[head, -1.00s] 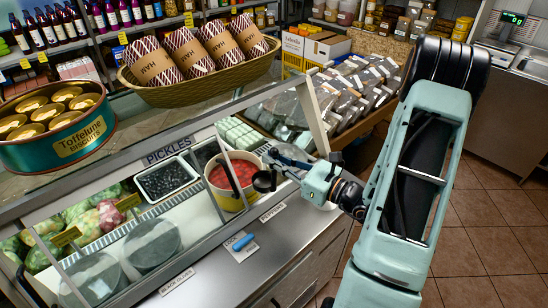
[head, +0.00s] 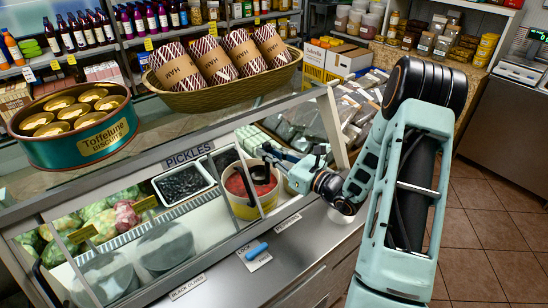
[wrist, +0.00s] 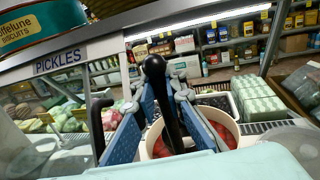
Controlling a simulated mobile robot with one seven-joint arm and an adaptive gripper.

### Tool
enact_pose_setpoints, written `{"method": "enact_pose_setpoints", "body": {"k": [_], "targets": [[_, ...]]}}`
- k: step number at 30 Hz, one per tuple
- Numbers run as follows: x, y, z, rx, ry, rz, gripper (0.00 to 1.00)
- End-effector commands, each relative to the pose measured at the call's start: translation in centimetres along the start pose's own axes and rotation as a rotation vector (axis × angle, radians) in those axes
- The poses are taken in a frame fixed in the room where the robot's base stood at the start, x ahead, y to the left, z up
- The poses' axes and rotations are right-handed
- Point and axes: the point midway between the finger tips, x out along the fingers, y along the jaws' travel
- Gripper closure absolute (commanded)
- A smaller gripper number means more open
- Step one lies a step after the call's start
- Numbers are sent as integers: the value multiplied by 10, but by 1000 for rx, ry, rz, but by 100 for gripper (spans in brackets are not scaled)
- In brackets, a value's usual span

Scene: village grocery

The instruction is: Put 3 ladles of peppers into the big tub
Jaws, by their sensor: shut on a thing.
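Red peppers (head: 236,185) lie in a round cream tub (head: 246,211) in the counter well; the tub also shows in the wrist view (wrist: 233,122). My gripper (head: 283,156) is at the tub's back right. In the wrist view its blue fingers (wrist: 168,105) are shut around the upright black handle of a ladle (wrist: 155,75). The dark ladle bowl (head: 262,173) is over the back right part of the tub, and I cannot tell whether it touches the peppers or holds any. I cannot make out which container is the big tub.
A black-olive tray (head: 182,184) stands left of the tub. The glass guard's frame (head: 334,128) rises close to my arm. A basket of wrapped goods (head: 225,86) and a biscuit tin (head: 75,143) stand above. A clear round container (wrist: 292,138) is at the wrist view's right.

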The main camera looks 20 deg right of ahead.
Motion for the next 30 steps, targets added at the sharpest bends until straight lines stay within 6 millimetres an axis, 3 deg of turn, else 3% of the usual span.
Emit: {"method": "enact_pose_setpoints", "body": {"k": [5,15,30], "targets": [[20,-3,-2,-1,-2,2,100],[50,-10,-25,0,-1,0,100],[47,-9,-84,0,-1,0,100]]}}
